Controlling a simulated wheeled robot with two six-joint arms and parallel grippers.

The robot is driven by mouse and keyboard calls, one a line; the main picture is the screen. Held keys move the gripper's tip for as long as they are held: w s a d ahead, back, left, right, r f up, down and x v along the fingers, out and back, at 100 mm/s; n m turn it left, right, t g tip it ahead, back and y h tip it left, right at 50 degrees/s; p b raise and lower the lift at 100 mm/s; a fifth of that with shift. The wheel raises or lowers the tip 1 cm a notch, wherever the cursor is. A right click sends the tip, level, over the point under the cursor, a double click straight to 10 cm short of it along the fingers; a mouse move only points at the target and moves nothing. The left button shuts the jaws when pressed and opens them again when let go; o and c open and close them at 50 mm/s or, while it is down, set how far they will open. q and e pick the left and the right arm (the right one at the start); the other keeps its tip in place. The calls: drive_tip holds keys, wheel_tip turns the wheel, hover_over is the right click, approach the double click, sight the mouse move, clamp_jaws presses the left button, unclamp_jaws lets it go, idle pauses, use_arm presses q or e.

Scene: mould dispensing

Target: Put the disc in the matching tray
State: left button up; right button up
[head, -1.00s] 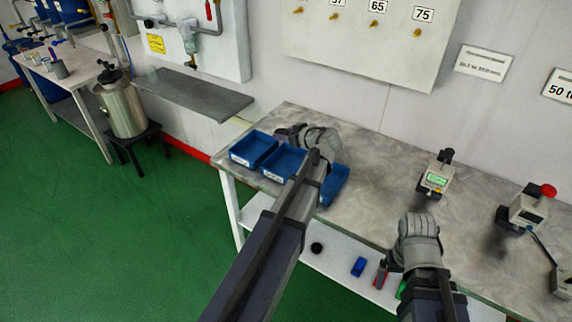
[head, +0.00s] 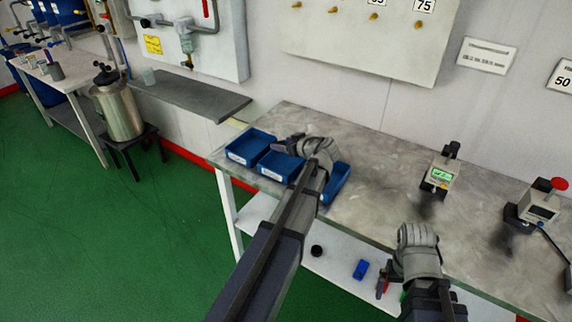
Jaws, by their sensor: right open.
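Three blue trays stand in a row at the left end of the grey bench: a left tray (head: 236,157), a middle tray (head: 279,171) and a right tray (head: 338,187), partly covered by my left arm. My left gripper (head: 288,144) is over the trays at the back of the middle one; its fingertips are small and partly hidden, so I cannot tell its opening or whether it holds anything. No disc can be made out for certain. My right gripper (head: 384,279) is open, low in front of the bench's front edge.
A device with a green display (head: 439,177) and one with a red knob (head: 540,205) stand on the bench (head: 380,155). A small black round item (head: 317,250) and a blue block (head: 360,269) lie on the lower shelf. The bench middle is clear.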

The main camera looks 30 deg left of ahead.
use_arm(q)
drive_tip(key=o, duration=0.4)
drive_tip(key=shift+r, duration=0.1)
drive_tip(key=p+v, duration=0.3)
drive_tip(key=v, duration=0.4)
drive_tip(key=shift+s+d, duration=0.15)
drive_tip(key=shift+d, duration=0.2)
drive_tip(key=b+x, duration=0.3)
drive_tip(key=x, duration=0.5)
drive_tip(key=shift+a, duration=0.15)
drive_tip(key=shift+r+p, duration=0.8)
drive_tip(key=shift+r, duration=0.1)
drive_tip(key=shift+r+p, duration=0.5)
